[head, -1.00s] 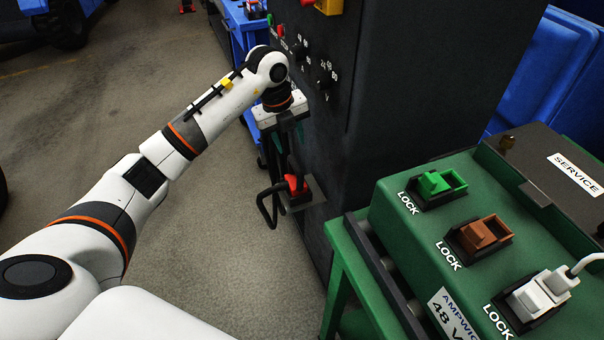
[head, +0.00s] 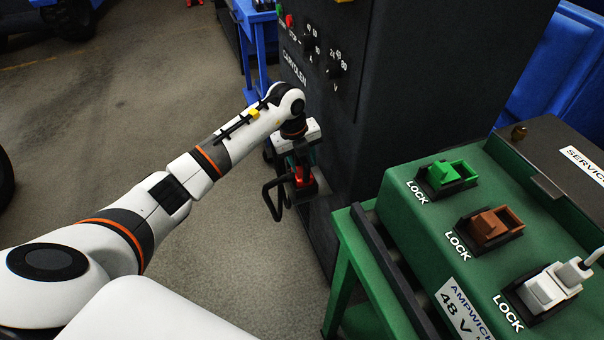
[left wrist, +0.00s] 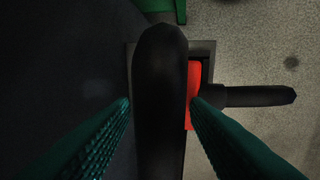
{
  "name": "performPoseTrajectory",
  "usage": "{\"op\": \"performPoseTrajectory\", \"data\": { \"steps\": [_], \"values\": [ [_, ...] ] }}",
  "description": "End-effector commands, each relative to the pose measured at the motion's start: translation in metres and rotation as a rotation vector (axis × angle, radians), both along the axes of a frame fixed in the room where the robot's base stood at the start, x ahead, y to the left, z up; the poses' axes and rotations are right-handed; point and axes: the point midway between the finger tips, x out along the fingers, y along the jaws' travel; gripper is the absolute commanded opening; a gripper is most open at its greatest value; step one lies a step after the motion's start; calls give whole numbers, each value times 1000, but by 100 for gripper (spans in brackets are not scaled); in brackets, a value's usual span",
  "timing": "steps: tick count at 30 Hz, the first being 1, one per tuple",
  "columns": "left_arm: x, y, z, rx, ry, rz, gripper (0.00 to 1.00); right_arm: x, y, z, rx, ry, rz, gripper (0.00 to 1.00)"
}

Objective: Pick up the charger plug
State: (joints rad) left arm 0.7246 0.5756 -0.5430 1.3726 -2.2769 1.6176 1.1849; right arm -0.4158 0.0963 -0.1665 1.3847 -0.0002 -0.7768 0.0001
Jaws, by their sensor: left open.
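The charger plug (head: 303,178) is red with a black loop (head: 268,203), a handle or cable, on its left side. It sits in a dark holder on the side of the dark charger cabinet. My left gripper (head: 302,161) points down just above it, open and empty. In the left wrist view the green ribbed fingers (left wrist: 160,102) stand apart on either side of a thick black bar, with the red of the plug (left wrist: 194,75) beside the right fingertip. I cannot tell whether a finger touches it. My right gripper is out of view.
The charger cabinet (head: 345,135), with knobs, rises close behind the gripper. A green battery box (head: 405,235) with green, brown and white connectors stands on a green stand at the right. A blue cart (head: 258,45) is behind. Open floor (head: 130,110) lies to the left.

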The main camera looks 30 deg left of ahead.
Motion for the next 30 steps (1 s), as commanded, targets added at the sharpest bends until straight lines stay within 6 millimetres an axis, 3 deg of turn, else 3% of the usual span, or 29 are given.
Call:
{"op": "performPoseTrajectory", "data": {
  "steps": [2,10,20,30],
  "values": [
    [0,0,1,0,0,0,42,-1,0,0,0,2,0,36],
    [0,0,1,0,0,0,0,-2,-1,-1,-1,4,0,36],
    [1,0,6,0,-5,1,0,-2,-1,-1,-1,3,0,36],
    [2,0,65,0,-8,0,0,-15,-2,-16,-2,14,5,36]
  ]
}}
